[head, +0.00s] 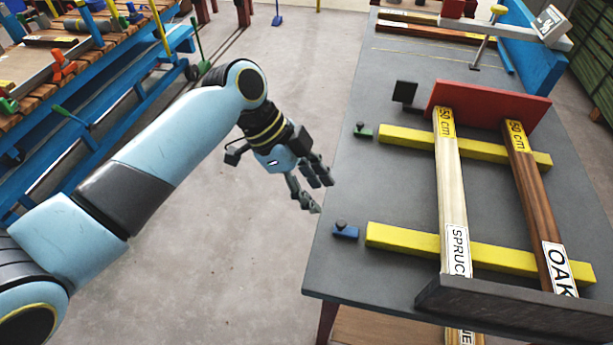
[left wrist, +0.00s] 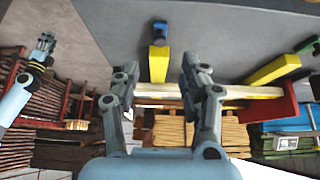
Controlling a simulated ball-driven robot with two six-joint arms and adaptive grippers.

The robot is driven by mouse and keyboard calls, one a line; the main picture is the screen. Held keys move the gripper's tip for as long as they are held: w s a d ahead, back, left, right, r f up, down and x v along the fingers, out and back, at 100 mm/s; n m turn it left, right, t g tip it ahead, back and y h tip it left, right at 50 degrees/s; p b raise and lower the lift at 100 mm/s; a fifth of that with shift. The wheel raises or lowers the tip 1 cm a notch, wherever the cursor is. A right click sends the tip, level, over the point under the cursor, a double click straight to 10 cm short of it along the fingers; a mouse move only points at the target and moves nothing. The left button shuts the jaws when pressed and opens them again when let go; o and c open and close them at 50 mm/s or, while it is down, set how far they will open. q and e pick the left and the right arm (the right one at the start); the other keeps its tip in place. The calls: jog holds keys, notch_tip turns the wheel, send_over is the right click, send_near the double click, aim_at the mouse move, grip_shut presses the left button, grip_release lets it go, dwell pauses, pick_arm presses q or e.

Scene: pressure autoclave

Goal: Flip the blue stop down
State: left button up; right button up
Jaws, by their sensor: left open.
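The blue stop (head: 345,231) is a small blue block with a dark knob, at the left edge of the grey table, by the left end of the near yellow bar (head: 405,238). It also shows in the left wrist view (left wrist: 159,29), beyond the yellow bar's end. My left gripper (head: 322,196) is open and empty, just off the table's left edge, up and left of the blue stop and apart from it. Its two fingers (left wrist: 160,66) frame the yellow bar in the left wrist view. My right gripper (left wrist: 44,43) shows small at the left there; its jaws are too small to read.
A green stop (head: 363,131) sits by the far yellow bar (head: 400,138). A spruce board (head: 448,185) and an oak board (head: 525,185) lie across both bars, between a red plate (head: 480,100) and a dark rail (head: 500,305).

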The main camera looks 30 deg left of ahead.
pick_arm(q)
jog(key=shift+v, duration=1.6)
jog(key=s+a+f+n+g+y+b, duration=0.1)
jog(key=s+a+f+n+g+b, duration=0.15)
jog(key=s+f+b, duration=0.9)
jog(key=s+a+f+n+g+y+p, duration=0.1)
jog(key=s+f+n+p, duration=0.3)
jog(key=f, duration=1.6)
jog(key=s+a+f+n+t+y+b, duration=0.1)
jog(key=s+a+f+n+y+b, duration=0.1)
jog(key=s+f, duration=0.7)
jog(key=s+a+f+n+t+y+b, duration=0.1)
jog(key=s+a+f+n+y+b, duration=0.1)
jog(key=s+a+f+n+b, duration=0.3)
jog(key=s+f+n, duration=0.1)
jog(key=s+f, duration=0.3)
jog(key=s, duration=0.3)
jog(key=shift+s+a+f+y, duration=0.2)
jog(key=shift+a+f+y, duration=0.2)
